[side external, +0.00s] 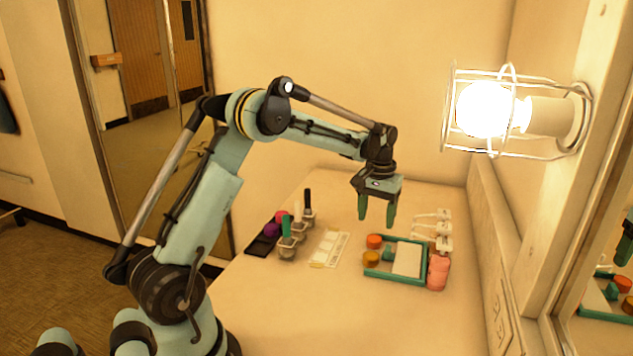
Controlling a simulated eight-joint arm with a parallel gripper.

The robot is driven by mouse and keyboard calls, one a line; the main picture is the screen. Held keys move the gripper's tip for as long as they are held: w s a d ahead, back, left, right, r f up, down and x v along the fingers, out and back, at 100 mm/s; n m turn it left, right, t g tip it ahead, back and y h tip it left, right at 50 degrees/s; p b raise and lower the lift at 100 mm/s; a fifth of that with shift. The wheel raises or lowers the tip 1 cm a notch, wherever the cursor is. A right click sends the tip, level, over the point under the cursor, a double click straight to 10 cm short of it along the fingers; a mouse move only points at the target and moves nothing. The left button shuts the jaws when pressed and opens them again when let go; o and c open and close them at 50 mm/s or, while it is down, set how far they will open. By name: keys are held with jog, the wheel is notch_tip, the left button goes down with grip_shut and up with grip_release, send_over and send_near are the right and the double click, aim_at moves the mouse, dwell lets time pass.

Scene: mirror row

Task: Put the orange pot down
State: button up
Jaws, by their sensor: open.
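The orange pot (374,241) stands upright at the back left corner of the green-rimmed tray (396,280). I cannot tell whether it rests inside the rim or just on its edge. My gripper (377,220) points down just above and slightly to the right of the pot in the picture. Its two green fingers are apart, with nothing seen between them. The exact gap in height between fingertips and pot is hard to judge. A darker amber pot (370,258) stands just in front of the orange one.
The tray also holds a white block (408,260). Pink pieces (438,270) stand at its right, and white items (443,228) lie behind. Brushes in holders (287,245) and a pale palette (330,247) are to the left. A caged lamp (490,110) juts from the right wall. The front table is clear.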

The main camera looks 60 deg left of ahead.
aim_at(374, 238)
jog(key=s+d+r+m+t, duration=0.1)
jog(key=s+d+r, duration=0.15)
jog(key=r, duration=0.25)
jog(key=s+d+r+m+t, duration=0.1)
jog(key=d+r, duration=0.3)
jog(key=r, duration=0.1)
jog(key=s+d+f+m+t, duration=0.2)
jog(key=s+d+m+t, duration=0.2)
jog(key=s+d, duration=0.7)
jog(key=s+t, duration=0.1)
jog(key=s, duration=0.1)
jog(key=shift+s+d+f, duration=0.2)
jog(key=shift+s+f, duration=0.15)
jog(key=shift+s, duration=0.05)
